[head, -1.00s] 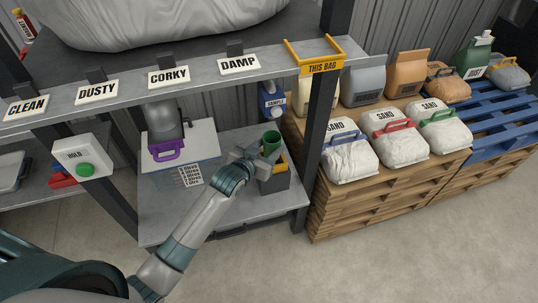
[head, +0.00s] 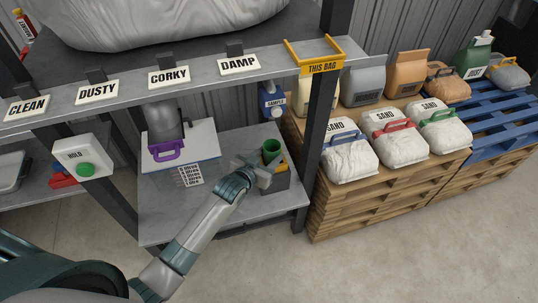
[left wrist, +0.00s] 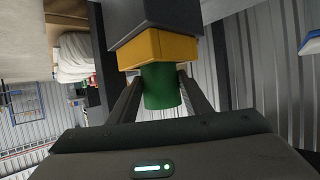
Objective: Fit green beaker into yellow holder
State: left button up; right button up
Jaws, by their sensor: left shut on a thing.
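The green beaker (head: 271,147) stands upright at the yellow holder (head: 287,166), on the right part of the lower grey shelf. My left gripper (head: 262,168) reaches in from the left and is shut on the beaker. In the left wrist view the green beaker (left wrist: 161,88) sits between my two fingers, its end meeting the yellow holder (left wrist: 167,47). The holder has a dark grey block as its base. The beaker's lower end is hidden, so how deep it sits cannot be told. My right gripper is not in view.
A dark shelf post (head: 317,120) stands close to the right of the holder. A blue sample bottle (head: 271,100) hangs behind it. Sand bags stand on pallets at the right.

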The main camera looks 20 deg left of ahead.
pick_arm(q)
jog(key=shift+f, duration=0.15)
jog(key=o, duration=1.1)
jog(key=shift+r, duration=0.25)
jog(key=v, duration=1.2)
